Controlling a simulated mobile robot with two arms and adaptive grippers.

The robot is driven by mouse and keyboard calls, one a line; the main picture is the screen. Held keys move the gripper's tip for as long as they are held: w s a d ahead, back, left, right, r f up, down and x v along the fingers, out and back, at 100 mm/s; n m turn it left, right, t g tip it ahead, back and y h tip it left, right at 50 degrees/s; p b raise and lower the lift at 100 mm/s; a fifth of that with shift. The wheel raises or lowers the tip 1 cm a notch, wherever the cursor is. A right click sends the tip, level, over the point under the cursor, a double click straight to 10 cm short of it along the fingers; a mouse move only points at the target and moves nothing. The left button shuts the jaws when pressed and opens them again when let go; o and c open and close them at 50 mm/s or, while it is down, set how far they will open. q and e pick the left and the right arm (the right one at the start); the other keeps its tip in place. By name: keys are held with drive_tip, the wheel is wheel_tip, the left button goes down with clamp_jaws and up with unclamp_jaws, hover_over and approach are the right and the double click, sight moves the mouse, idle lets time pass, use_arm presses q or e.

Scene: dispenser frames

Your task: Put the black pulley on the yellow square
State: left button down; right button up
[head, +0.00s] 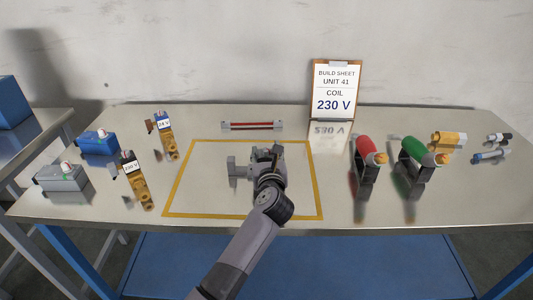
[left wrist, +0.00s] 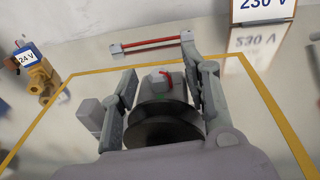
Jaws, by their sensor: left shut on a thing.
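The yellow square (head: 318,182) is a taped outline on the middle of the table; its edge also shows in the left wrist view (left wrist: 272,115). My left gripper (head: 266,155) is over the inside of the square, its fingers (left wrist: 163,95) shut on the black pulley (left wrist: 162,124). The pulley shows as two dark round discs between the fingers; in the head view the gripper mostly hides it. I cannot tell whether it touches what is below. My right gripper is not in view.
A grey part (head: 238,172) is inside the square beside my gripper. A red rod piece (head: 252,126) lies behind it. Two brass valves (head: 135,182) and blue and grey boxes (head: 98,143) are left. A build sheet (head: 335,90), red and green-topped items (head: 413,155) are right.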

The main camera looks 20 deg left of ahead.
use_arm(q)
drive_tip(key=shift+r, duration=0.1)
drive_tip(key=c, duration=1.3)
unclamp_jaws()
drive_tip(key=shift+f, duration=0.2)
drive_tip(key=o, duration=0.4)
drive_tip(key=shift+r, duration=0.15)
